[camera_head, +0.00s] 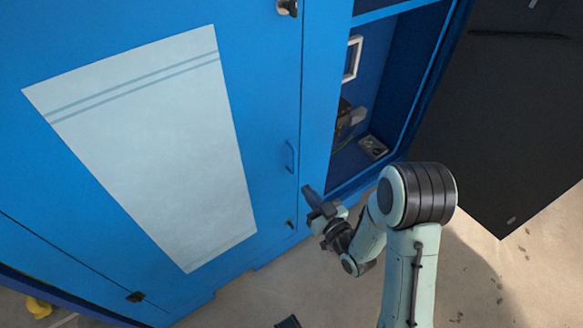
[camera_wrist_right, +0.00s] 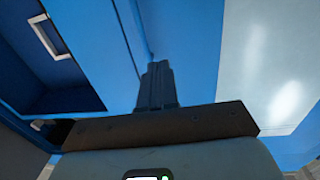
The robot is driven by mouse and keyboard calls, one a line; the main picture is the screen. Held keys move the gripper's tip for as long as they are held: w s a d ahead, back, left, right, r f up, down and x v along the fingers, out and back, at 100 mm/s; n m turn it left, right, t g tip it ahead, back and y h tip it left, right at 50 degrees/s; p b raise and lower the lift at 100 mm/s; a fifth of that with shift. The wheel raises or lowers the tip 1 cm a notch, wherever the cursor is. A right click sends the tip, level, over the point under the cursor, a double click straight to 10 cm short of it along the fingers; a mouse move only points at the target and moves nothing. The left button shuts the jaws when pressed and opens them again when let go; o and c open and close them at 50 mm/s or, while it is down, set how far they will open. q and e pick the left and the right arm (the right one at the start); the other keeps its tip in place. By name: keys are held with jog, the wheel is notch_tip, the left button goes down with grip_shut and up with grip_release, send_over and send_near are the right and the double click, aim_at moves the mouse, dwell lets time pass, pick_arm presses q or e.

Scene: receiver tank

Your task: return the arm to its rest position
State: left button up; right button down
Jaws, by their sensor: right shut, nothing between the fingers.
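My right arm (camera_head: 412,250) comes up from the bottom right in the head view and bends down to the left. My right gripper (camera_head: 309,190) is shut and empty, in front of the blue cabinet near the lower corner of its open compartment. In the right wrist view the shut fingers (camera_wrist_right: 157,84) point at the blue cabinet front, and nothing is held. I cannot tell from these frames whether the fingertips touch the cabinet. My left gripper does not show in either view.
The blue cabinet (camera_head: 265,75) has a pale panel (camera_head: 150,140) and a blue handle (camera_head: 290,157). Its open compartment (camera_head: 375,85) holds a pale frame-shaped handle (camera_head: 353,58) and fittings. A dark panel (camera_head: 500,110) stands at right. Bare floor (camera_head: 320,285) lies below.

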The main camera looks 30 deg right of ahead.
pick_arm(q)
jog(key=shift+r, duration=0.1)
pick_arm(e)
jog(key=shift+f, duration=0.15)
jog(key=s+a+f+m+g+y+p, duration=0.1)
jog(key=s+a+f+g+p, duration=0.25)
jog(key=f, duration=0.25)
jog(key=s+a+f+m+g+p, duration=0.1)
jog(key=s+a+f+g+p, duration=0.1)
jog(key=f+g+p, duration=0.35)
pick_arm(q)
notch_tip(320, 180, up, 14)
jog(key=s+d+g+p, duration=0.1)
jog(key=p, duration=0.5)
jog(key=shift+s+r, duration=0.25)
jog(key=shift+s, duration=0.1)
pick_arm(e)
jog(key=s+a+f+g+y, duration=0.1)
jog(key=s+a+f+g, duration=0.1)
jog(key=s+a+g, duration=0.3)
jog(key=s+a+f+m+g+y, duration=0.1)
jog(key=s+a+g, duration=0.4)
jog(key=s, duration=0.7)
notch_tip(320, 180, down, 2)
jog(key=shift+a+f+y, duration=0.1)
jog(key=shift+a+y, duration=0.7)
jog(key=shift+a, duration=0.45)
